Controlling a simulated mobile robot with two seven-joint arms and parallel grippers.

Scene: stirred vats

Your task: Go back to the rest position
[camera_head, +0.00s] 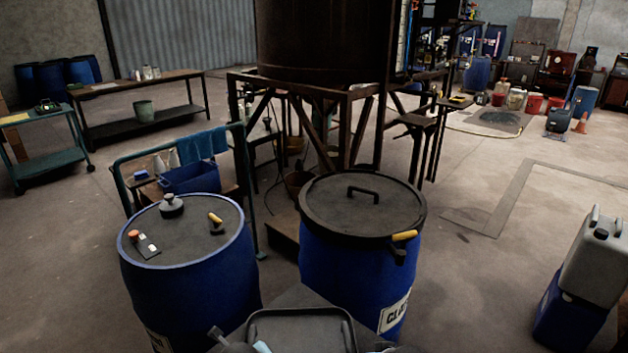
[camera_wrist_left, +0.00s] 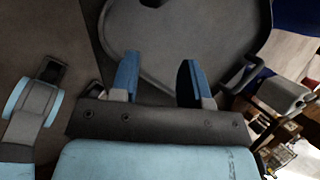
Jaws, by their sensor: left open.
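My left gripper (camera_wrist_left: 158,75) shows in the left wrist view, its two blue-tipped fingers apart with nothing between them. A dark, rounded tray-like surface (camera_wrist_left: 205,30) lies beyond the fingers; I cannot tell whether they touch it. In the head view only small pale parts of my arms show at the bottom edge, and neither gripper can be made out there. A light blue and grey part of mine is at the left of the wrist view. My right gripper cannot be identified in either view.
Two blue drums stand close in front: the left drum (camera_head: 190,295) with small items on its lid, the right drum (camera_head: 345,270) with a handled lid (camera_head: 365,205). A dark tank (camera_head: 325,40) stands behind. A grey jerrycan (camera_head: 597,260) is at right. Open floor (camera_head: 470,280) lies between.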

